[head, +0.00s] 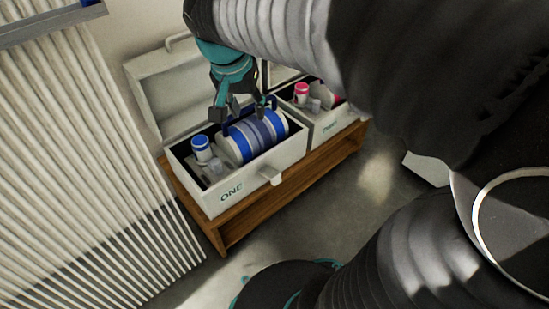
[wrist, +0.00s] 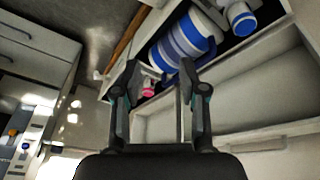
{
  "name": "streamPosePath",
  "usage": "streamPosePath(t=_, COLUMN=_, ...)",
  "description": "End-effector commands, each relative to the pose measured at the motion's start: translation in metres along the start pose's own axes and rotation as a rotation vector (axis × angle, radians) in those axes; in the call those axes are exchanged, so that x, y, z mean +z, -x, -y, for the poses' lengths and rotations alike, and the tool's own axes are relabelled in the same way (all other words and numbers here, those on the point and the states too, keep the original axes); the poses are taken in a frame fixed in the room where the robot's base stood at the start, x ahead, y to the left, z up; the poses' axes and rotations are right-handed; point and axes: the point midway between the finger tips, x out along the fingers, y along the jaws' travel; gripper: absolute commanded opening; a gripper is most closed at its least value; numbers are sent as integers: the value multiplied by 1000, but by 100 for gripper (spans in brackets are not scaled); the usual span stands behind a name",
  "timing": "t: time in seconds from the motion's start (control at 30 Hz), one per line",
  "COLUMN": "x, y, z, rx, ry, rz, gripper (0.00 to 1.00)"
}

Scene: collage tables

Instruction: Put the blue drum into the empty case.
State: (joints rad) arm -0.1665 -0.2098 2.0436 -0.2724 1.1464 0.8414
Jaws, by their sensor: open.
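The blue drum (head: 252,139), striped blue, grey and white, lies on its side in the open case marked ONE (head: 256,172). It also shows in the wrist view (wrist: 184,40). A smaller white cylinder with a blue top (head: 201,147) stands beside it in the same case. My gripper (head: 244,114) is open, fingers pointing down over the back of the drum. In the wrist view, the open fingertips (wrist: 160,66) are near the drum with nothing between them. I cannot tell whether they touch it. No empty case is clearly visible.
A second open case (head: 329,125) holds pink-and-white items (head: 302,91). Both cases stand on a wooden bench (head: 235,222). The first case's raised lid (head: 165,92) is behind the gripper. A white slatted panel (head: 80,170) is at left.

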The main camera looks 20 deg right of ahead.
Motion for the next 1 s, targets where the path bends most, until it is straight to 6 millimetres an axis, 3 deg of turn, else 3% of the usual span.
streamPosePath(t=0.03, x=12, y=4, z=-14, rx=-34, ry=42, rz=-8, gripper=42)
streamPosePath(t=0.2, x=51, y=7, z=-44, rx=-142, ry=215, rz=-48, gripper=42)
streamPosePath(t=0.5, x=107, y=-2, z=-77, rx=-264, ry=460, rz=-171, gripper=42)
streamPosePath(t=0.7, x=118, y=-6, z=-82, rx=-285, ry=520, rz=-208, gripper=42)
streamPosePath(t=1.0, x=119, y=-7, z=-82, rx=-285, ry=524, rz=-209, gripper=42)
